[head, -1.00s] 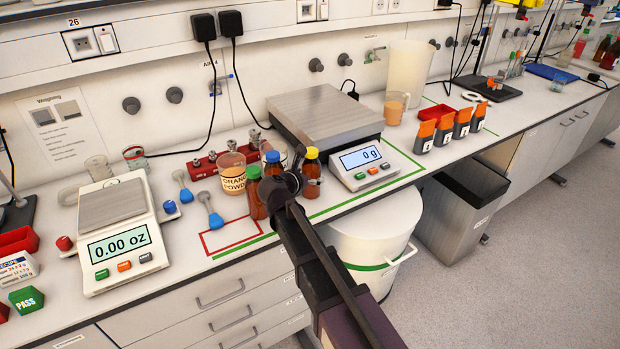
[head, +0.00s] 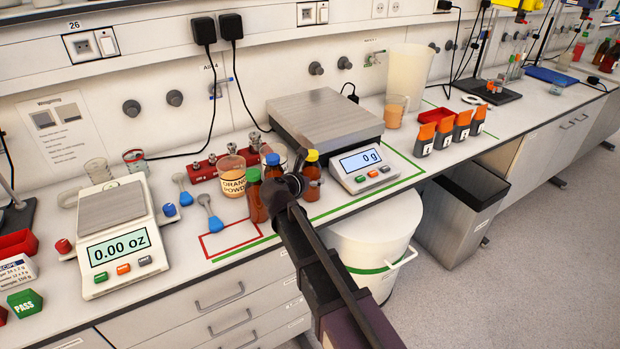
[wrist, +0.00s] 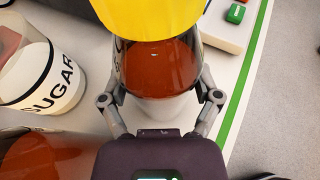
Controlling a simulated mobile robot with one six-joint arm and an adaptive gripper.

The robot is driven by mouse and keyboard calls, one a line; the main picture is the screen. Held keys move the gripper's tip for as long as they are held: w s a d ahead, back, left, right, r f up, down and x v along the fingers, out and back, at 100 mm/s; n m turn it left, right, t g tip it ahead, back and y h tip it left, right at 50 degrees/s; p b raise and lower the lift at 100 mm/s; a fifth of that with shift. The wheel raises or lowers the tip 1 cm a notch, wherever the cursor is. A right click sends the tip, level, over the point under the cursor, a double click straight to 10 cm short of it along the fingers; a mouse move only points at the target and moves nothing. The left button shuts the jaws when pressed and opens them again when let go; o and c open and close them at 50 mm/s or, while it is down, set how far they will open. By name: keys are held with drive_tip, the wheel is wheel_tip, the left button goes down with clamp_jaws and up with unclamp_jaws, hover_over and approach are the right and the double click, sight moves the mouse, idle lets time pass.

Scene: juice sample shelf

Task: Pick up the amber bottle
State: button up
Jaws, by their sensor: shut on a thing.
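An amber bottle with a yellow cap (head: 312,172) stands upright near the front edge of the bench, partly hidden by my gripper (head: 294,184). In the wrist view, the same amber bottle (wrist: 160,65) is between the two fingers of my gripper (wrist: 160,80), which is shut on it. Its yellow cap fills the top of that view. Two more amber bottles stand just left of my gripper, one with a green cap (head: 256,205) and one with a blue cap (head: 273,163). I cannot tell whether the held bottle touches the bench.
A sugar cup (wrist: 40,80) is close left in the wrist view. A large scale (head: 364,168) is to the right, a smaller scale (head: 122,250) to the left. A red-outlined square (head: 230,240) is empty.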

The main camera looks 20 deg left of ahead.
sight(306, 170)
drive_tip(key=shift+r, duration=0.2)
wheel_tip(306, 170, up, 3)
drive_tip(key=p, duration=0.3)
drive_tip(key=s+r+p, duration=0.1)
drive_tip(key=s+p, duration=0.1)
drive_tip(key=s, duration=1.4)
drive_tip(key=shift+a+r, duration=0.3)
drive_tip(key=shift+a, duration=0.1)
drive_tip(key=shift+w+d, duration=0.1)
